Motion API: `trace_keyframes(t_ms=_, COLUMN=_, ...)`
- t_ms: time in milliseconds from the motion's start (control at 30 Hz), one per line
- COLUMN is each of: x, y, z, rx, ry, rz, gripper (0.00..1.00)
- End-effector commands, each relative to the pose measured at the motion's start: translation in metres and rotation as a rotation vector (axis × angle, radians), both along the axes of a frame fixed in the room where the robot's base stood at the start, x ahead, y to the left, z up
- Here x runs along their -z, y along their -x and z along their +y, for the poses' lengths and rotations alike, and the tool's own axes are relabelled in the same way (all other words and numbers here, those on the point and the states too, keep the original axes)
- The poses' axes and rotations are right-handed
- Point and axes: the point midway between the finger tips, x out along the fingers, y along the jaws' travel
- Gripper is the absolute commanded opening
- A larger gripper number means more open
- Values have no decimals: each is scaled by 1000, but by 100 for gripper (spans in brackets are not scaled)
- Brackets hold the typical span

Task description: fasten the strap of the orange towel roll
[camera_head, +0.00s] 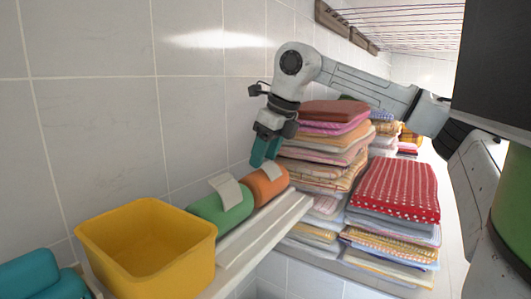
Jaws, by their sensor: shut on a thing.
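The orange towel roll (266,186) lies on a white ledge against the tiled wall, at the right end of a green towel roll (228,207). Its pale strap (271,171) shows as a short flap on top of the roll. My gripper (261,163) comes down from above with its teal fingers at the upper left of the orange roll, beside the strap. The fingers are shut on the strap's edge, as far as I can see. The grip itself is small and partly hidden. The far side of the roll is hidden.
The green roll has its own pale strap (227,190). A yellow bin (150,258) and teal rolled towels (35,275) are at the left. Tall stacks of folded towels (395,190) stand close on the right. The white ledge (262,230) is bare along its front.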

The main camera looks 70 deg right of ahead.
Motion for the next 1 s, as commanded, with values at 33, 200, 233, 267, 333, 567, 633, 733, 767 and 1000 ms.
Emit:
trace_keyframes(t_ms=33, x=2, y=-3, z=0, rx=-1, ry=-5, rz=26, gripper=22)
trace_keyframes(t_ms=200, x=5, y=-10, z=-2, rx=-2, ry=-34, rz=149, gripper=22)
trace_keyframes(t_ms=233, x=6, y=-11, z=-2, rx=-1, ry=-39, rz=168, gripper=22)
trace_keyframes(t_ms=267, x=6, y=-12, z=-2, rx=-1, ry=-45, rz=187, gripper=22)
trace_keyframes(t_ms=333, x=8, y=-13, z=-3, rx=-1, ry=-51, rz=217, gripper=22)
trace_keyframes(t_ms=567, x=9, y=-13, z=-3, rx=0, ry=-57, rz=238, gripper=22)
trace_keyframes(t_ms=633, x=9, y=-13, z=-3, rx=0, ry=-56, rz=237, gripper=22)
trace_keyframes(t_ms=733, x=9, y=-13, z=-3, rx=0, ry=-56, rz=236, gripper=57)
trace_keyframes(t_ms=767, x=9, y=-13, z=-3, rx=0, ry=-56, rz=236, gripper=60)
trace_keyframes(t_ms=1000, x=9, y=-13, z=-3, rx=0, ry=-56, rz=236, gripper=79)
